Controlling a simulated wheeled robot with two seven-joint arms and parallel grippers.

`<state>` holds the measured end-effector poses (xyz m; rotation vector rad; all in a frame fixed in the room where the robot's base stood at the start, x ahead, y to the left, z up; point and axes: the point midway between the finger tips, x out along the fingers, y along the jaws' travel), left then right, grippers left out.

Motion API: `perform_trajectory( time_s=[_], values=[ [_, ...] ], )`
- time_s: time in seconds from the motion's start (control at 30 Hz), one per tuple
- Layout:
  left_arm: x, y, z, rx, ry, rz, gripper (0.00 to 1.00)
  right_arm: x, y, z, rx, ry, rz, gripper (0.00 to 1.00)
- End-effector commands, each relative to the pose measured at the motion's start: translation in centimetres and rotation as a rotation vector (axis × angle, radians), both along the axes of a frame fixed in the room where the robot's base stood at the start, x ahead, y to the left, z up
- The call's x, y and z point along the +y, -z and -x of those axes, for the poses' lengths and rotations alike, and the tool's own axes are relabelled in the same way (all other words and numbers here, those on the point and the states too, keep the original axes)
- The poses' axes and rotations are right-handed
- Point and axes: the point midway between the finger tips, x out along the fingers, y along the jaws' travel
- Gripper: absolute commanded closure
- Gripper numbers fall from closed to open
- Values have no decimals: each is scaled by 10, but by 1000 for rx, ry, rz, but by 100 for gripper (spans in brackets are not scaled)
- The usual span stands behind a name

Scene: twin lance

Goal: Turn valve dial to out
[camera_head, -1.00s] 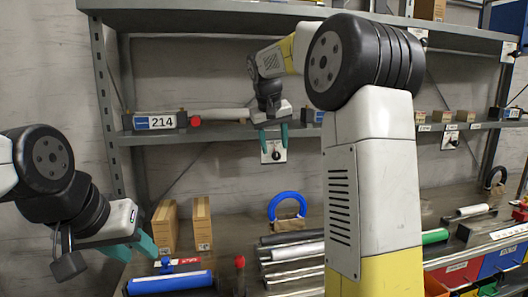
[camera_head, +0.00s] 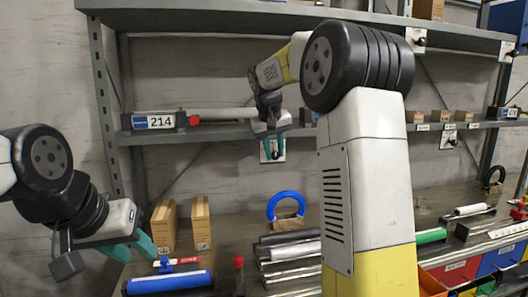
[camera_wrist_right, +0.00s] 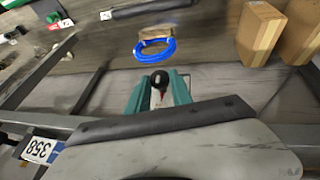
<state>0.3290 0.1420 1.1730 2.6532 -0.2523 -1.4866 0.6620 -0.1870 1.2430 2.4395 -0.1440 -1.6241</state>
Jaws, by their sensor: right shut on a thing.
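A valve dial with a black knob on a white plate (camera_head: 273,155) hangs below the middle shelf in the head view. My right gripper (camera_head: 273,151) reaches down to it from above, one teal finger on each side. In the right wrist view, the black knob (camera_wrist_right: 160,80) with a red mark sits between the fingertips (camera_wrist_right: 160,92), and the gripper is shut on it. The dial's lettering cannot be read. My left gripper (camera_head: 137,254) is open and empty at the left, above the front of the bench.
Similar dial plates show at the right (camera_head: 448,139) and upper right (camera_head: 417,39). A red-ended bar with a 214 label (camera_head: 154,122) lies on the middle shelf.

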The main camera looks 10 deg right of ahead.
Motion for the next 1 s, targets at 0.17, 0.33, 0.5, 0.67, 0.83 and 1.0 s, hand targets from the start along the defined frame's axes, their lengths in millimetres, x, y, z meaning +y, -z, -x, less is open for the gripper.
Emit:
perform_trajectory(
  time_s=[0.17,0.33,0.5,0.67,0.83,1.0],
  values=[
    [0,0,0,0,0,0,64,1,0,0,-1,-1,31,100],
    [0,0,0,0,0,0,64,4,0,0,-4,-5,112,100],
    [0,0,0,0,0,0,64,7,2,0,-8,-5,244,100],
    [0,0,0,0,0,0,64,10,3,0,-14,-7,395,100],
    [0,0,0,0,0,0,64,12,5,0,-20,-6,557,100],
    [0,0,0,0,0,0,64,14,8,0,-25,-5,711,100]
  ],
)
